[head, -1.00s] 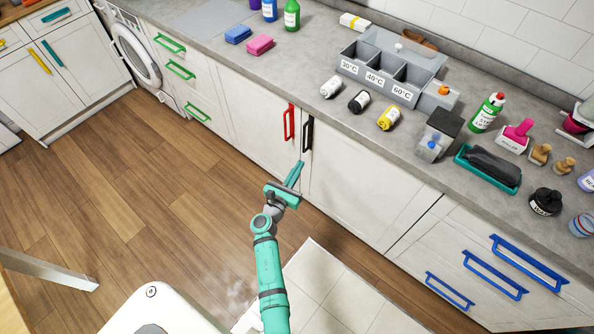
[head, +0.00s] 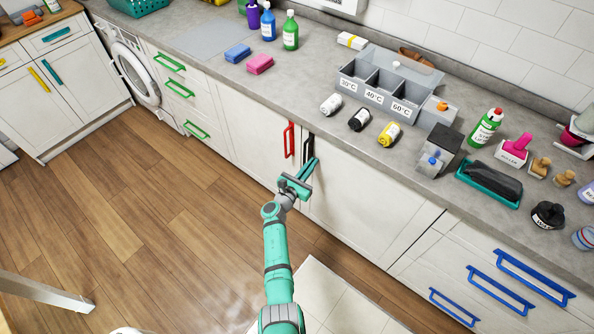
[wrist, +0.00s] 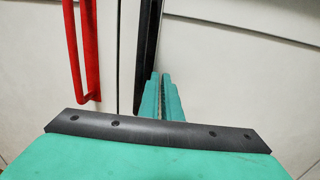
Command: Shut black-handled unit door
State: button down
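The white unit door (head: 365,205) with the black handle (head: 308,147) is under the counter in the head view. It looks about flush with the fronts beside it; I cannot tell whether a small gap is left. My gripper (head: 313,163) is at this door's upper left, just right of the black handle and partly over its lower end. In the wrist view the black handle (wrist: 147,45) stands upright just left of my fingertips (wrist: 165,80). The two fingers are together with only a thin seam between them, holding nothing visible. Contact with the door cannot be told.
A red handle (head: 289,140) on the neighbouring door is close to the left. Blue-handled drawers (head: 497,282) are to the right and green-handled drawers (head: 179,88) to the left. The counter (head: 330,125) above holds bottles and a compartment box. The wooden floor (head: 140,210) at left is clear.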

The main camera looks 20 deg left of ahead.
jog(key=shift+w+d+r, duration=0.3)
jog(key=shift+w+d, duration=0.15)
jog(key=shift+w, duration=0.25)
jog(key=s+a, duration=0.2)
jog(key=s, duration=1)
jog(key=shift+a+f, duration=0.25)
jog(key=shift+f, duration=0.1)
jog(key=shift+s+d, duration=0.1)
